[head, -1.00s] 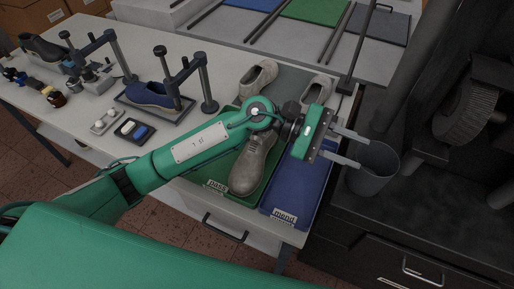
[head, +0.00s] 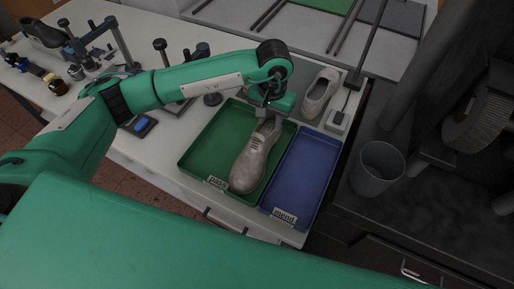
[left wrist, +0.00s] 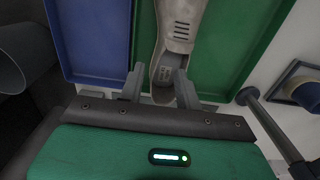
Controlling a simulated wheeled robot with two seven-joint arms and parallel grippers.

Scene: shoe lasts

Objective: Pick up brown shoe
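The grey-brown shoe (head: 250,164) lies in the green tray (head: 196,150) labelled "pass", toe toward me and heel away. In the left wrist view, the shoe (left wrist: 180,35) reaches down from the top edge to its heel opening. My left gripper (head: 266,112) is over the heel end, pointing down. In the left wrist view, the two fingers of the left gripper (left wrist: 160,77) are apart, one on each side of the heel. Whether they touch the shoe I cannot tell. My right gripper is in neither view.
The blue tray (head: 306,170) labelled "mend" is empty beside the green tray. A light shoe (head: 319,94) stands behind it. A grey bin (head: 377,168) is at the right. Posts, small jars and a dark shoe (head: 42,33) are at the left.

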